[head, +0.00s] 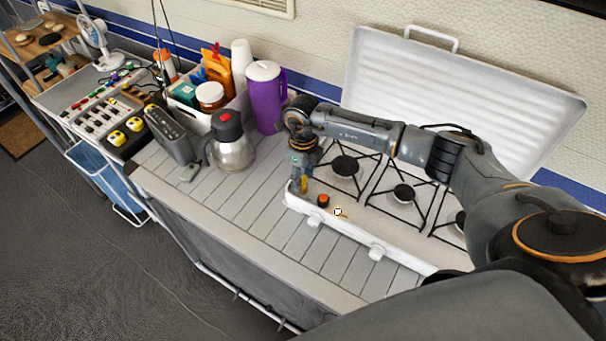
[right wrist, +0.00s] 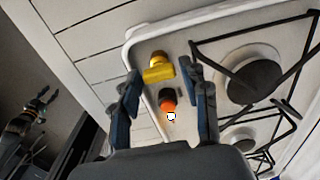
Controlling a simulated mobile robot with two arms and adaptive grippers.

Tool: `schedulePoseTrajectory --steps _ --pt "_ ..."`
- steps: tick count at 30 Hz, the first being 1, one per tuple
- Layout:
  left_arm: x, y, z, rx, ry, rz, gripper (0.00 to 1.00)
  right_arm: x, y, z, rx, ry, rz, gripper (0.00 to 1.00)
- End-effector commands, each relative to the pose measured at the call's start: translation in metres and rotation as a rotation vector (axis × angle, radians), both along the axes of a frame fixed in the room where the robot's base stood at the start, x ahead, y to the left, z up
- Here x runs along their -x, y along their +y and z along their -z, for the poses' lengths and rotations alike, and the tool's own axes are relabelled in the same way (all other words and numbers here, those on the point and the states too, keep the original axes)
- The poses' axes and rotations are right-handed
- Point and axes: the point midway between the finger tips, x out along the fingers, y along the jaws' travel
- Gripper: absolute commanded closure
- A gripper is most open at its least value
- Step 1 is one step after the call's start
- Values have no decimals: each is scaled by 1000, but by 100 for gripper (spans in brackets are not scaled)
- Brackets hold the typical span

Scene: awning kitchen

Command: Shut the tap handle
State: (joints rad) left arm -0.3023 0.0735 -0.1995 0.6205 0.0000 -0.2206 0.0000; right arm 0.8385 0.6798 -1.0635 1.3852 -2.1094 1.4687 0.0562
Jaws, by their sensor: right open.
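The yellow tap handle (right wrist: 158,68) sits at the front left corner of the white stove (right wrist: 146,36), just beyond the orange-red knob. In the head view the tap handle (head: 304,184) is partly hidden by my right gripper (head: 301,180), which points down over that corner. In the right wrist view my right gripper (right wrist: 161,72) is open, with a finger on either side of the tap handle; I cannot tell whether they touch it. A dark, small arm end, likely my left gripper (right wrist: 42,103), shows at the left of that view; its jaws are unclear.
An orange-red knob (head: 323,201) is close beside my right gripper. Burner grates (head: 403,192) and the raised stove lid (head: 460,95) lie to the right. A kettle (head: 230,150), purple jug (head: 265,100) and full box stand to the left. The slatted counter in front is clear.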

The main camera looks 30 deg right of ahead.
Motion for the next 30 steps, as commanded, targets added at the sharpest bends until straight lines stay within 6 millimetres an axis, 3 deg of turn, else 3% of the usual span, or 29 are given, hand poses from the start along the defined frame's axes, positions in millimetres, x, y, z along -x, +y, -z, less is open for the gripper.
schedulePoseTrajectory --steps 3,9,20,30 --pt "5 3 1 -4 8 1 61 0 0 0 0 0 0 57" --pt "4 6 1 -8 8 2 61 0 0 -1 0 0 0 96" --pt "-4 6 3 -6 -5 2 61 0 0 0 -1 0 55 96" --pt "-4 5 15 -6 -5 2 61 0 0 1 -1 0 299 96"
